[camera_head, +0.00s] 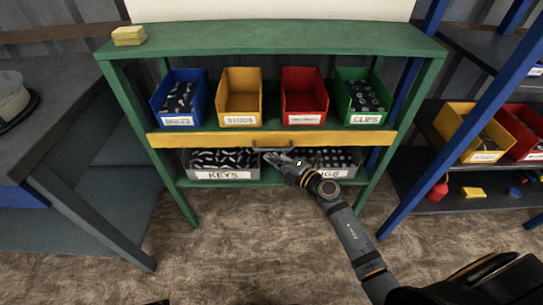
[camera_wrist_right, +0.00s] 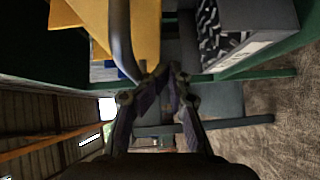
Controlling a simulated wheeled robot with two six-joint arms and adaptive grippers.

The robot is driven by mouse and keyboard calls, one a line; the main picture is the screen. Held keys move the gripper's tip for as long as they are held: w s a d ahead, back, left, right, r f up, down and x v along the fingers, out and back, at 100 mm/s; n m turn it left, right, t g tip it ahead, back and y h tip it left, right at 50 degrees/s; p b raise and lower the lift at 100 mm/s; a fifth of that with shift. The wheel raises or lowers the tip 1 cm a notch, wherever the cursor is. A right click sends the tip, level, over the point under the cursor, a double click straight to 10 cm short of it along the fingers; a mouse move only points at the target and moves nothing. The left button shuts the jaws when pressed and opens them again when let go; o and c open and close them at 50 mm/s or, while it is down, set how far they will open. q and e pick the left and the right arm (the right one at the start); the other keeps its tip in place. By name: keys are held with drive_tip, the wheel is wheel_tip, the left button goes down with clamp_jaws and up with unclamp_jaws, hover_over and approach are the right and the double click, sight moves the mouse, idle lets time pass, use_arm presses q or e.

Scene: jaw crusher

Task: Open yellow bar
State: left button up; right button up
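The yellow bar (camera_head: 190,138) runs across the green rack's front, below the shelf of coloured bins, with a dark handle (camera_head: 272,146) near its middle. In the right wrist view the yellow bar (camera_wrist_right: 130,35) is at the upper left, and the curved grey handle (camera_wrist_right: 121,38) runs down beside the fingertips. My right gripper (camera_head: 276,158) is just below the handle. In its wrist view a narrow gap shows between the fingers (camera_wrist_right: 168,78); the handle appears beside them, not between them. Whether they touch it is unclear.
Blue, yellow, red and green bins (camera_head: 303,92) stand above the bar. Grey bins labelled KEYS (camera_head: 221,175) and, partly hidden by my gripper, another (camera_head: 340,172) stand below. A dark table is left and a blue-framed shelf right. Floor in front is clear.

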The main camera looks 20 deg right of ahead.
drive_tip(key=shift+r, duration=0.15)
drive_tip(key=s+d+r, duration=0.4)
drive_tip(key=s+d, duration=0.2)
drive_tip(key=s, duration=0.3)
drive_tip(key=shift+r+p, duration=0.25)
drive_tip(key=shift+p, duration=0.2)
drive_tip(key=shift+s+d, duration=0.1)
drive_tip(key=shift+d, duration=0.05)
